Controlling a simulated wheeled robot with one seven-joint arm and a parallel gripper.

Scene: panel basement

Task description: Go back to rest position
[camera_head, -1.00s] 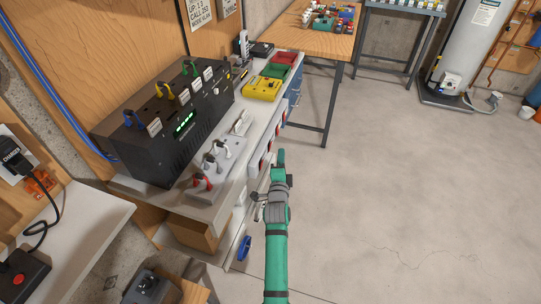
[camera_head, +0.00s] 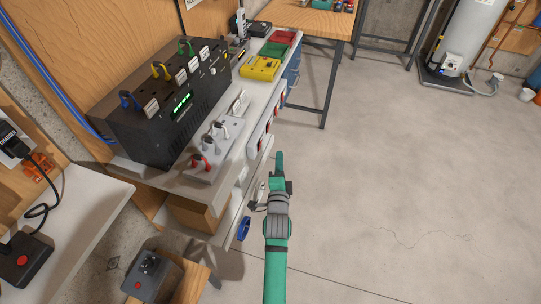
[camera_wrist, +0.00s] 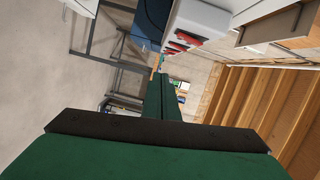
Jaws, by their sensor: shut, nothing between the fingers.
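My gripper (camera_head: 280,163) is at the end of my green arm in the head view, over the open floor to the right of the workbench (camera_head: 219,233). Its narrow fingers are together and nothing is held. In the wrist view my gripper (camera_wrist: 162,85) points away from the camera, with its fingers closed together and no object between them. It is apart from the bench front and touches nothing that I can see.
A black box with coloured plugs (camera_head: 170,105), a grey lever panel (camera_head: 216,150) and a yellow box (camera_head: 260,68) stand on the bench. A wooden table (camera_head: 305,18) is behind. Concrete floor (camera_head: 400,170) on the right is clear.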

